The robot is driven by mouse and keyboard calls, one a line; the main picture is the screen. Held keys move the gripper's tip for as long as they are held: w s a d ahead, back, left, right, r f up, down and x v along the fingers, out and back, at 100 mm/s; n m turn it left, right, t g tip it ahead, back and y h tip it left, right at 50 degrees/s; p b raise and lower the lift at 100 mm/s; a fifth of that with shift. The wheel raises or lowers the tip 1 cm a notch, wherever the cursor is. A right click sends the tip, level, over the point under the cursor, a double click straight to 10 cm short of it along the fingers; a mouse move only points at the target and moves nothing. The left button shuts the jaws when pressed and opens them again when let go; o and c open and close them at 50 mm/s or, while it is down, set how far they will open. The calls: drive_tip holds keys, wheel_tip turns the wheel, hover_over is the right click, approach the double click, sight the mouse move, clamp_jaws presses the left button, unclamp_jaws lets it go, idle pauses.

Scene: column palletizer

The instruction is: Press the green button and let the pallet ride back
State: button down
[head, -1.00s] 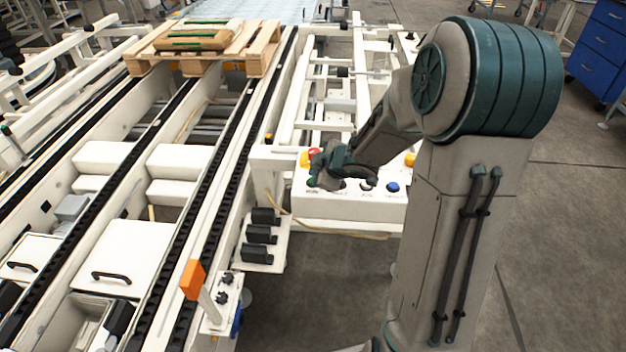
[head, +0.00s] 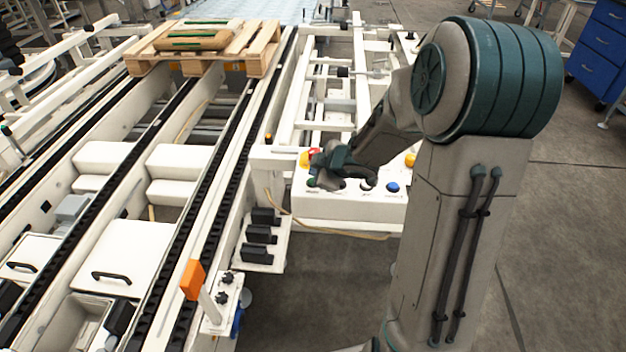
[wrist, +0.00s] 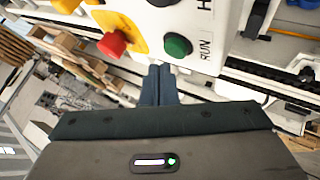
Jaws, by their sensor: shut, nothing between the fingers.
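The green button (wrist: 178,45) sits on the white control box, beside the word RUN, in the wrist view. In the head view a small bit of green (head: 311,182) shows at the box's left end by my gripper. My gripper (wrist: 160,70) is shut and empty, its fingertips just below and left of the button in the wrist picture; a small gap seems to show between them. The wooden pallet (head: 262,50) rests at the far end of the chain conveyor (head: 190,205), carrying a brown package (head: 193,40).
A red emergency stop (wrist: 113,44) on a yellow base is close left of my fingertips. The control box (head: 340,207) also has a blue button (head: 392,187). An orange-topped post (head: 193,280) stands by the conveyor.

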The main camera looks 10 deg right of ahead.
drive_tip(key=shift+f, duration=0.1)
drive_tip(key=shift+f+b, duration=0.3)
drive_tip(key=shift+f, duration=0.05)
